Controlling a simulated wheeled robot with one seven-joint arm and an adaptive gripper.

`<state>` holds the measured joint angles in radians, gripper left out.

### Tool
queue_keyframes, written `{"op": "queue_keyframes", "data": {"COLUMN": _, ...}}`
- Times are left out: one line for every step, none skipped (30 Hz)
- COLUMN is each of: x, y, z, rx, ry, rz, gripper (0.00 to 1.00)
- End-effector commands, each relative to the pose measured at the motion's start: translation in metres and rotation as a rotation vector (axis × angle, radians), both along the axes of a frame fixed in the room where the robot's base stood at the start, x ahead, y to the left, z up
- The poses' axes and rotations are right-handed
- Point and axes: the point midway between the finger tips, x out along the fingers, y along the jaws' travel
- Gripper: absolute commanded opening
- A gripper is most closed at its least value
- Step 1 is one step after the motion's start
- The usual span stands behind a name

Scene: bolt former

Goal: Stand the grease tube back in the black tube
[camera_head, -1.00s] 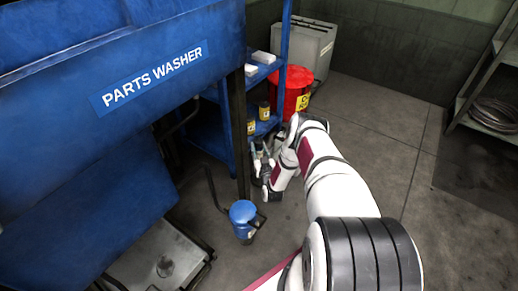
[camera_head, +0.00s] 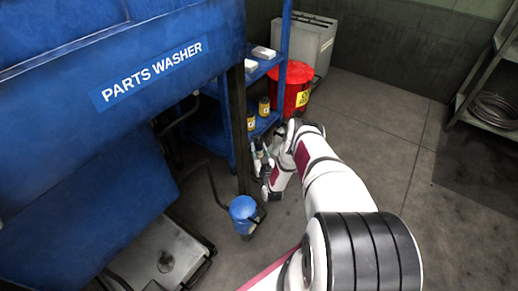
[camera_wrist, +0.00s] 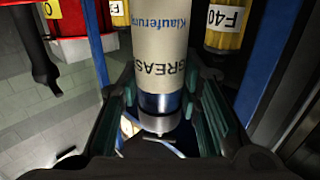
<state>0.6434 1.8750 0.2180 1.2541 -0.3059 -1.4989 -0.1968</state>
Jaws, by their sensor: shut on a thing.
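The grease tube (camera_wrist: 160,45) is a cream cylinder with dark "GREASE" lettering and a blue band with a metallic end toward the camera. It stands between the green-padded fingers of my gripper (camera_wrist: 163,104), which is shut on it. In the head view my gripper (camera_head: 262,163) is low beside the blue shelf, largely hidden by my own wrist, and the held tube is too small there to make out clearly. I cannot pick out the black tube with certainty in either view.
The blue shelf (camera_head: 284,70) holds yellow containers (camera_head: 264,106) and white boxes. A red bin (camera_head: 297,88) stands behind it. The blue-topped can (camera_head: 243,210) is on the floor near the parts washer (camera_head: 150,75). Open floor (camera_head: 365,130) lies to the right.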

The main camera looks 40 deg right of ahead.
Motion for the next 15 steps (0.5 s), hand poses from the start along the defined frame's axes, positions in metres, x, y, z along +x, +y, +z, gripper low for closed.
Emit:
{"op": "queue_keyframes", "data": {"x": 0.0001, "y": 0.0001, "z": -0.001, "rx": -0.001, "ry": -0.002, "rz": 0.0, "gripper": 0.0}}
{"op": "queue_keyframes", "data": {"x": 0.0, "y": 0.0001, "z": -0.0019, "rx": 0.0, "ry": -0.001, "rz": 0.0, "gripper": 0.0}}
{"op": "queue_keyframes", "data": {"x": 0.0, "y": 0.0001, "z": -0.003, "rx": 0.0, "ry": -0.001, "rz": 0.0, "gripper": 0.0}}
{"op": "queue_keyframes", "data": {"x": 0.0, "y": 0.0001, "z": -0.0037, "rx": -0.001, "ry": -0.002, "rz": 0.0, "gripper": 0.0}}
{"op": "queue_keyframes", "data": {"x": 0.0001, "y": 0.0, "z": -0.0044, "rx": -0.001, "ry": -0.002, "rz": 0.0, "gripper": 0.0}}
{"op": "queue_keyframes", "data": {"x": 0.0002, "y": -0.0002, "z": -0.0051, "rx": -0.001, "ry": -0.003, "rz": 0.0, "gripper": 0.0}}
{"op": "queue_keyframes", "data": {"x": 0.0002, "y": -0.0002, "z": -0.0057, "rx": -0.001, "ry": -0.003, "rz": 0.0, "gripper": 0.0}}
{"op": "queue_keyframes", "data": {"x": 0.0002, "y": -0.0002, "z": -0.0063, "rx": -0.001, "ry": -0.003, "rz": 0.0, "gripper": 0.0}}
{"op": "queue_keyframes", "data": {"x": 0.0002, "y": -0.0002, "z": -0.0069, "rx": -0.001, "ry": -0.003, "rz": 0.0, "gripper": 0.0}}
{"op": "queue_keyframes", "data": {"x": 0.0002, "y": -0.0002, "z": -0.0073, "rx": -0.001, "ry": -0.003, "rz": 0.0, "gripper": 0.0}}
{"op": "queue_keyframes", "data": {"x": 0.0002, "y": -0.0002, "z": -0.0076, "rx": -0.001, "ry": -0.003, "rz": 0.0, "gripper": 0.0}}
{"op": "queue_keyframes", "data": {"x": 0.0002, "y": -0.0002, "z": -0.0079, "rx": -0.001, "ry": -0.003, "rz": 0.0, "gripper": 0.0}}
{"op": "queue_keyframes", "data": {"x": 0.0002, "y": -0.0002, "z": -0.008, "rx": -0.001, "ry": -0.003, "rz": 0.0, "gripper": 0.0}}
{"op": "queue_keyframes", "data": {"x": 0.0002, "y": -0.0002, "z": -0.0081, "rx": -0.001, "ry": -0.003, "rz": 0.0, "gripper": 0.0}}
{"op": "queue_keyframes", "data": {"x": 0.0002, "y": -0.0002, "z": -0.0081, "rx": -0.001, "ry": -0.003, "rz": 0.0, "gripper": 0.0}}
